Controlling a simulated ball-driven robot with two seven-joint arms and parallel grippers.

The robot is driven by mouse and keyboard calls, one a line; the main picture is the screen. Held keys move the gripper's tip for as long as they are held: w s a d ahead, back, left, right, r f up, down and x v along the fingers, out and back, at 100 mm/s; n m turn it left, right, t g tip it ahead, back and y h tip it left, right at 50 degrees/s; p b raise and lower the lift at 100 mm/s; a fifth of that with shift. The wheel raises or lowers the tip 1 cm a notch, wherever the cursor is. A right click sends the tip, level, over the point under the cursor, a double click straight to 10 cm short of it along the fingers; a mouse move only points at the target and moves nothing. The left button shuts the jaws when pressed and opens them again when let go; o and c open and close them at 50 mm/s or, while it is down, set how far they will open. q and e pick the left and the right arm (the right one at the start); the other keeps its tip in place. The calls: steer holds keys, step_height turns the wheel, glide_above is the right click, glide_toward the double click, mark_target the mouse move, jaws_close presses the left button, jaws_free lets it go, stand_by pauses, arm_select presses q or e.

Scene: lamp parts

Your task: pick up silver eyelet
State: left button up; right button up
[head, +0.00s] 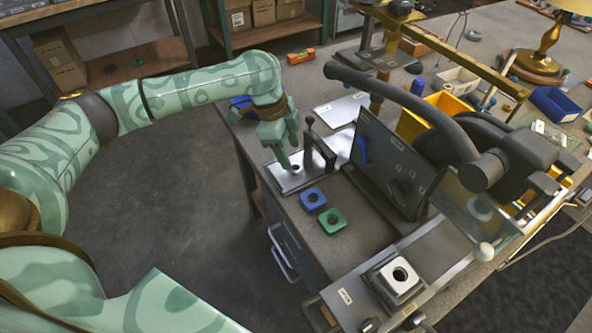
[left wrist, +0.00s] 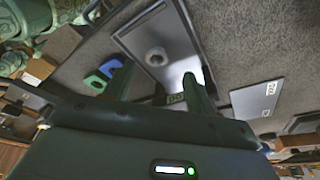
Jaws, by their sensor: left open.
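The silver eyelet (head: 295,168) is a small ring on a flat metal plate (head: 285,184) near the bench's left edge. In the left wrist view the eyelet (left wrist: 156,57) lies beyond the fingertips, roughly midway between them. My left gripper (head: 286,162) points down over the plate, close beside the eyelet in the head view. In the left wrist view my gripper (left wrist: 160,82) has its two fingers spread, with nothing between them. The exact height above the plate is hard to tell. My right gripper is not in view.
A dark upright bracket (head: 318,146) stands beside the plate. A blue block (head: 313,199) and a green block (head: 333,220), both with holes, lie in front. A dark upright panel (head: 392,165) stands to the right. A silver block with a hole (head: 397,276) sits at the front right.

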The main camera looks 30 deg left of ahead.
mark_target(295, 167)
arm_select(q)
steer(key=b+x, duration=0.2)
steer(key=x, duration=0.3)
steer(key=shift+s, duration=0.15)
steer(key=shift+s+r, duration=0.1)
steer(key=shift+r, duration=0.1)
steer(key=shift+c, duration=0.6)
steer(key=c, duration=0.9)
steer(key=shift+c, duration=0.2)
